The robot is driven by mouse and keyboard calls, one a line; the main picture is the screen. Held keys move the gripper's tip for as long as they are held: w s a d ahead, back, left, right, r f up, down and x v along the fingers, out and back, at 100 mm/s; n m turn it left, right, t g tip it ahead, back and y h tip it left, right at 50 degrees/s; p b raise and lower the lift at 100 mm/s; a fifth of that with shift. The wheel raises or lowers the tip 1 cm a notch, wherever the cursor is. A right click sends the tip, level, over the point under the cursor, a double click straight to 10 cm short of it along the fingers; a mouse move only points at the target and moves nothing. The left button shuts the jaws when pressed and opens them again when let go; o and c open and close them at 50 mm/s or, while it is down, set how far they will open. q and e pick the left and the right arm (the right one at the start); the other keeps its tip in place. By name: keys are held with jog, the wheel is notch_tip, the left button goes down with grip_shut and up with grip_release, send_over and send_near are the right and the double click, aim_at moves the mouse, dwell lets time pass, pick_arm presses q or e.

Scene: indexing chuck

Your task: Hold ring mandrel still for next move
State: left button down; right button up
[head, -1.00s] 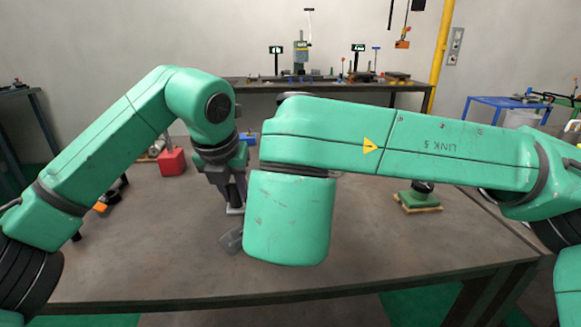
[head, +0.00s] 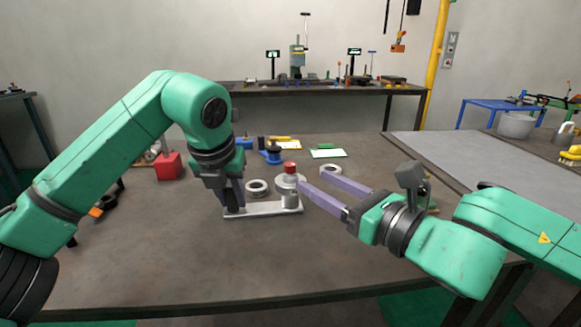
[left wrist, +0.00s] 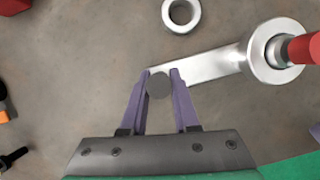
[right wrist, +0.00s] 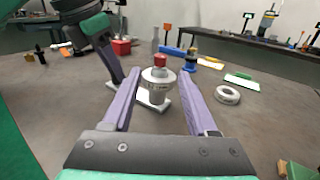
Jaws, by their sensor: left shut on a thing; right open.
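The ring mandrel is a metal flat bar (head: 262,209) with a stepped round metal post (head: 290,186) at its right end, topped by a red cap (head: 290,169). It lies on the table. My left gripper (head: 234,206) points down at the bar's left end. In the left wrist view its fingers (left wrist: 159,84) close on a dark grey round peg there. My right gripper (head: 311,178) is open and empty, its fingers aimed at the post from the right. In the right wrist view the post (right wrist: 158,88) stands between and beyond the fingertips.
One loose metal ring (head: 257,187) lies behind the bar, another (head: 331,170) behind the right fingers. A blue fixture (head: 272,153), a green-edged card (head: 328,154) and a red box (head: 168,166) stand farther back. The front of the table is clear.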

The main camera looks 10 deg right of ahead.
aim_at(294, 170)
jog(key=x, duration=0.8)
jog(key=shift+w+a, duration=0.15)
jog(key=shift+w, duration=0.15)
grip_shut()
